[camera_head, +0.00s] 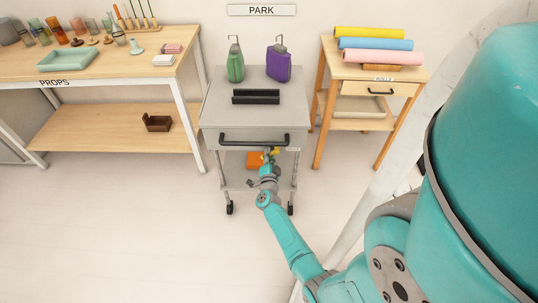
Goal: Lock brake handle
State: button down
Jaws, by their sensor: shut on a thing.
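A grey wheeled cart (217,112) stands under the PARK sign, with a dark bar handle (254,139) across its front. A small yellow piece, which looks like the brake handle (275,150), shows just below the bar's right part. My gripper (271,157) is at this yellow piece and shut on it. The fingers are small in the picture and hide most of the piece, so its exact angle cannot be told. My arm reaches up to it from the lower right.
An orange object (255,160) sits under the cart's top, beside my gripper. A green bottle (235,67), a purple bottle (278,65) and a black rack (256,97) stand on the cart. A props bench (100,73) is left, a wooden side table (355,72) right. Open floor lies in front.

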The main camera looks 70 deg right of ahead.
jog(key=shift+f, duration=0.1)
dwell(0.3)
jog(key=c, duration=1.4)
grip_release()
jog(key=shift+o, duration=0.2)
jog(key=v, duration=1.2)
